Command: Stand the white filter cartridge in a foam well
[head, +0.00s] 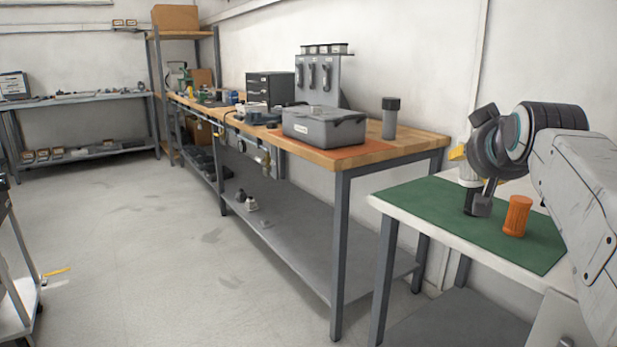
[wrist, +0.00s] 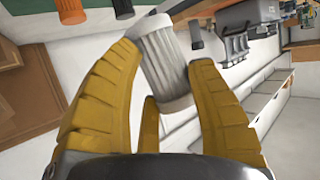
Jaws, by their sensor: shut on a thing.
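The white filter cartridge (wrist: 162,62), ribbed and pale, sits between the yellow fingers of my gripper (wrist: 172,92) in the wrist view. My gripper (head: 466,160) is shut on it, above the green mat at the right of the head view. There the cartridge (head: 469,174) is small and partly covered by the gripper. An orange cartridge (head: 517,216) stands upright on the mat, also at the top of the wrist view (wrist: 123,8). A dark grey piece (head: 470,204) is just below the gripper. I cannot make out any foam well.
The green mat (head: 425,195) lies on a white side table. Beside it is a long wooden workbench (head: 405,147) with a grey case (head: 323,127) on an orange mat, a dark-capped grey cylinder (head: 390,118) and a drawer unit (head: 270,87). The floor at left is open.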

